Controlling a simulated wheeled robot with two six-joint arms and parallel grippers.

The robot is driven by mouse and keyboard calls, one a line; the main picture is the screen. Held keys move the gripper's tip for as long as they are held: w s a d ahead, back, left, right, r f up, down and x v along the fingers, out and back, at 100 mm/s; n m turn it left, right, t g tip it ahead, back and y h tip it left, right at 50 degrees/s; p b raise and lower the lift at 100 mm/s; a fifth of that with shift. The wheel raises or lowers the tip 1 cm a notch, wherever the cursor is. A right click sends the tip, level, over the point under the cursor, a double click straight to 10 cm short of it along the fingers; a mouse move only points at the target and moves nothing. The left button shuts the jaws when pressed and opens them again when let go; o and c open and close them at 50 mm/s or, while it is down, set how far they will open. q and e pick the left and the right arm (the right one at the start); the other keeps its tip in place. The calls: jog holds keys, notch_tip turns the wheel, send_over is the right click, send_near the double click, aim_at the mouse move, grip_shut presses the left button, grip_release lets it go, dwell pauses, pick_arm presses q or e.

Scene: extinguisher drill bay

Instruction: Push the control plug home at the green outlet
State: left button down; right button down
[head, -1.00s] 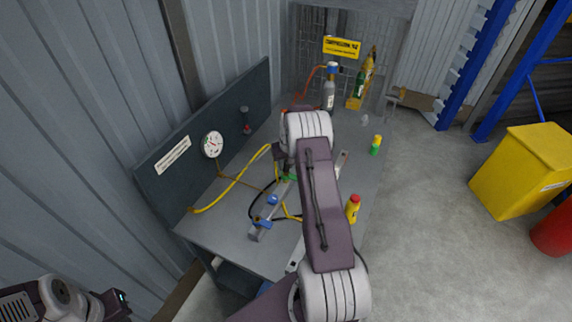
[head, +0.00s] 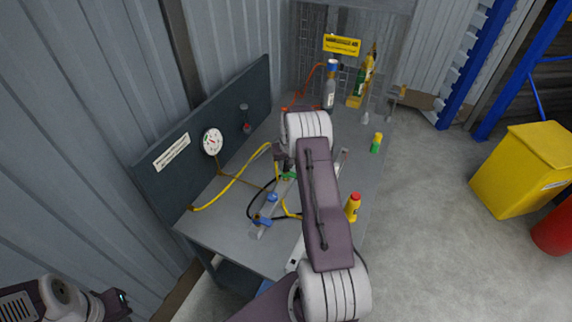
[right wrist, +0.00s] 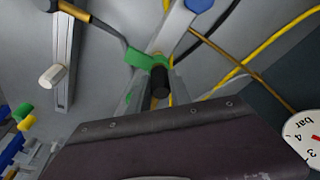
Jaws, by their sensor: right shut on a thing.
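A grey bar with fittings lies on the bench (head: 225,239). Its green outlet (head: 289,176) is beside my right gripper (head: 281,163) in the head view. In the right wrist view the green outlet (right wrist: 139,58) is just ahead of my right gripper (right wrist: 158,92). That gripper is shut on the black control plug (right wrist: 160,80), whose end is against or very close to the green part. I cannot tell how deep it sits. Blue fittings (head: 272,197) are further along the bar. My left gripper (head: 116,302) is at the lower left, away from the bench; its fingers cannot be made out.
A yellow hose (head: 230,184) and a black hose run beside the bar. A pressure gauge (head: 212,141) is at the back panel. A yellow bottle with a red cap (head: 353,208) and a green-and-yellow bottle (head: 376,143) stand on the right. A yellow bin (head: 525,170) stands on the floor.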

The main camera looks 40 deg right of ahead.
jog(key=shift+f, duration=0.1)
jog(key=c, duration=1.1)
grip_release()
jog(key=b+v, duration=0.1)
jog(key=v, duration=0.8)
jog(key=shift+d, duration=0.1)
